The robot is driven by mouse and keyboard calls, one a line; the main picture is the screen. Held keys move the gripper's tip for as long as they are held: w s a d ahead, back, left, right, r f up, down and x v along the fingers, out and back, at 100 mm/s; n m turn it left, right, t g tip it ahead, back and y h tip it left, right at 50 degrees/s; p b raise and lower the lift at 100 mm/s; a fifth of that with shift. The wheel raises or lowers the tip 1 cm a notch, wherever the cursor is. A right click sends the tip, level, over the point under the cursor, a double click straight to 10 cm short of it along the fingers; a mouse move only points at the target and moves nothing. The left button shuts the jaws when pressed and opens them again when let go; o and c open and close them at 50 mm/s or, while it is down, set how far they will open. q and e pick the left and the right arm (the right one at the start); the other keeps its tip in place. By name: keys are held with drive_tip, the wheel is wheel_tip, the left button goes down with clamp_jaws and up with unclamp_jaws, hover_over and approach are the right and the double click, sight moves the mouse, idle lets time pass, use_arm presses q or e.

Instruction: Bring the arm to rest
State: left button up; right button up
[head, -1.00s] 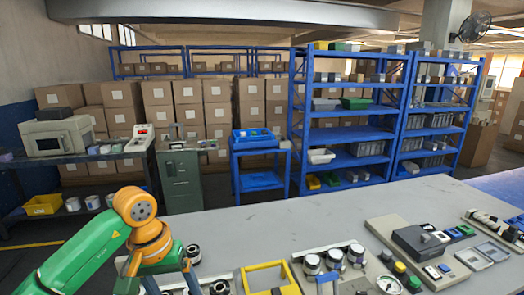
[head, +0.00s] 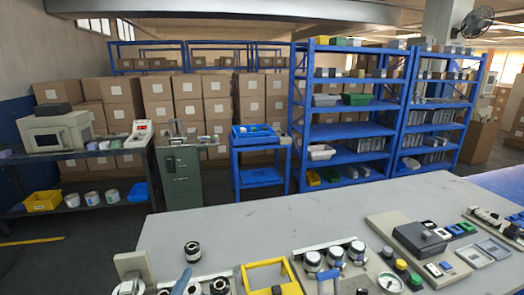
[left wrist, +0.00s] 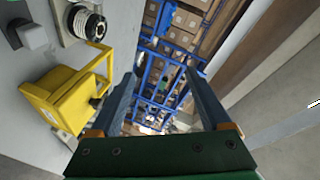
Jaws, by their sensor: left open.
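My left gripper (left wrist: 160,78) shows in the left wrist view with its two blue-grey fingers spread wide and nothing between them. A yellow frame (left wrist: 62,100) stands to the left of the fingers, apart from them, with a black and white round part (left wrist: 86,22) above it. In the head view the green and orange left arm does not show; the same kind of yellow frame (head: 270,275) stands at the bench's front edge. A blue piece (head: 182,282) is at the bottom edge, and I cannot tell what it belongs to. My right gripper is in neither view.
The grey bench (head: 280,215) is clear across its middle and back. A black and silver roll (head: 193,251) stands at its left. Round dials (head: 335,255) and a control panel (head: 425,240) fill the front and right. Blue shelves (head: 350,110) and cartons stand behind.

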use_arm(q)
drive_tip(key=s+a+f+n+g, duration=0.1)
drive_tip(key=s+f+n+g, duration=0.5)
drive_tip(key=s+f, duration=0.4)
drive_tip(key=s+a+f+n+g, duration=0.1)
drive_tip(key=s+f+n+g, duration=0.5)
drive_tip(key=s, duration=0.6)
wheel_tip(320, 180, down, 22)
drive_tip(key=s+m+g+b, duration=0.1)
drive_tip(key=s+b, duration=0.1)
drive_tip(key=b, duration=0.3)
drive_tip(key=s+a+f+g+b, duration=0.1)
drive_tip(key=s+f+b, duration=0.4)
drive_tip(key=s+f, duration=0.7)
wheel_tip(320, 180, down, 4)
drive_tip(key=shift+a+r+g+y, duration=0.2)
drive_tip(key=shift+a+g+y, duration=0.15)
drive_tip(key=shift+a, duration=0.45)
